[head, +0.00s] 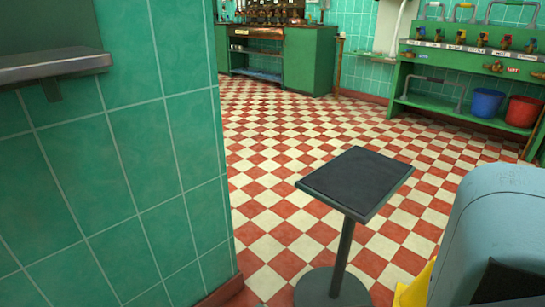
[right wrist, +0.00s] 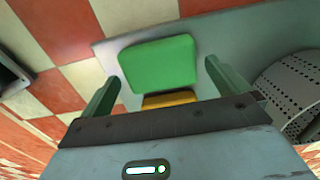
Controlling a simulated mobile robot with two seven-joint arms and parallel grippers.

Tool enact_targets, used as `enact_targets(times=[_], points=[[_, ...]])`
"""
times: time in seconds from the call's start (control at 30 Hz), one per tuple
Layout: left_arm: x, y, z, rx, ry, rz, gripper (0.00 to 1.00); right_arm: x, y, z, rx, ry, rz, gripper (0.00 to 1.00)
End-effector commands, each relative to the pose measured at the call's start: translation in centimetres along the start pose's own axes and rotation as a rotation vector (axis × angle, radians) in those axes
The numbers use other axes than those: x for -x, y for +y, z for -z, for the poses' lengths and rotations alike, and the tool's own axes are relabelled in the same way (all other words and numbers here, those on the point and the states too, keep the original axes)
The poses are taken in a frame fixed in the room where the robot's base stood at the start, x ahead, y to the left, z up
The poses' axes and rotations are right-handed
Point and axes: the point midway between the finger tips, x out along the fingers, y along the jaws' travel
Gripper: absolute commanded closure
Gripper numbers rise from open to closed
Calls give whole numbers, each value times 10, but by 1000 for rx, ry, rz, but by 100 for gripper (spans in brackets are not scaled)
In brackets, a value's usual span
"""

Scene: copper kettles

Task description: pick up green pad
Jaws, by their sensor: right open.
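The green pad (right wrist: 158,62) shows in the right wrist view as a thick, rounded square against a grey-blue surface (right wrist: 228,32). A yellow piece (right wrist: 170,98) shows just below it in the picture. My right gripper (right wrist: 162,72) is open, with one finger on each side of the pad in the picture. I see no finger touching the pad, and the gap in depth is hard to judge. The pad cannot be made out in the head view. My left gripper is not in view.
A small black-topped stand (head: 356,183) stands on the checkered floor. A green tiled wall (head: 150,160) is close on the left. Green counters (head: 310,60) and a shelf with a blue bucket (head: 487,102) and a red bucket (head: 523,111) stand farther back. A perforated grey container (right wrist: 295,95) is at the wrist view's right.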

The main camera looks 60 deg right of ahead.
Motion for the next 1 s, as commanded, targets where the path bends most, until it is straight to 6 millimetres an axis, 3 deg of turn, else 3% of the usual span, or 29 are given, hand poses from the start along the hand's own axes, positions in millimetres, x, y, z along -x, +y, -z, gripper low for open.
enact_targets(times=[0.1, 0.4, 0.7, 1.0], points=[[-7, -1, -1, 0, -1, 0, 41, -10, 0, 1, 0, 2, 0, 0], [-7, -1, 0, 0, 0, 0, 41, -10, 0, 0, -1, 1, 1, 1], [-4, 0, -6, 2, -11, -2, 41, -10, 0, 0, 0, 0, 1, 41], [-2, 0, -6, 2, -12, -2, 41, -9, 0, 1, 0, 0, 1, 41]])
